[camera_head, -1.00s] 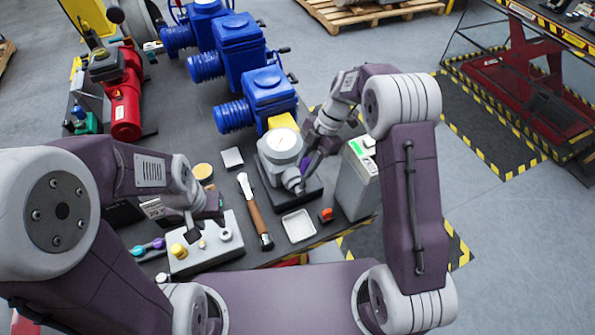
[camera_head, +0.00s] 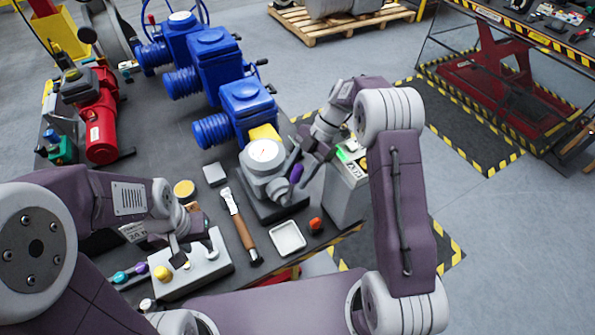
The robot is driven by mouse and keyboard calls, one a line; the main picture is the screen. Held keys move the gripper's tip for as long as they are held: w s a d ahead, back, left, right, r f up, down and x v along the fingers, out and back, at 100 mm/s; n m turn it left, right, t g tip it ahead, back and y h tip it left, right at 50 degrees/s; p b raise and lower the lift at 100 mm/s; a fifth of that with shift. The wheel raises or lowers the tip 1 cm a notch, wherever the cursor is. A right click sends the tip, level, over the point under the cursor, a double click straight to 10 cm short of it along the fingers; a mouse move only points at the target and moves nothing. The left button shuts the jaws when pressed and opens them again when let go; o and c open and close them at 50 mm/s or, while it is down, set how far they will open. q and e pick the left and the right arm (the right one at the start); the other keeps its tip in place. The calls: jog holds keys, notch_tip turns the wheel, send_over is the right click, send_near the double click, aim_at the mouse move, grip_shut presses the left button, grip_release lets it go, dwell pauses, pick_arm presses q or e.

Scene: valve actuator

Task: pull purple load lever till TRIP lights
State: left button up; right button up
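The valve actuator's round gauge housing (camera_head: 262,156), with a white dial, stands on a dark base at the middle of the bench. The purple load lever (camera_head: 297,174) shows at its right side. My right gripper (camera_head: 302,167) is at the lever, its fingers visibly apart with the purple handle between or just behind them; contact is unclear. A grey box (camera_head: 346,190) with a green display and a yellow spot stands right of the gripper; its labels are too small to read. My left gripper (camera_head: 180,250) hangs over a pale block with knobs, its fingers unclear.
The pale block (camera_head: 203,270) has a yellow knob. A wooden-handled tool (camera_head: 240,226), a white tray (camera_head: 287,238) and an orange-red knob (camera_head: 316,225) lie near the bench's front edge. Blue valve units (camera_head: 245,104) and a red cylinder (camera_head: 101,130) stand behind.

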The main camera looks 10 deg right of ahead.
jog(key=shift+w, duration=0.1)
jog(key=shift+w+d+r, duration=0.1)
jog(key=shift+d+r, duration=0.05)
jog(key=shift+r, duration=0.15)
jog(key=v, duration=0.8)
jog(key=shift+r+b, duration=0.2)
jog(key=shift+b, duration=0.25)
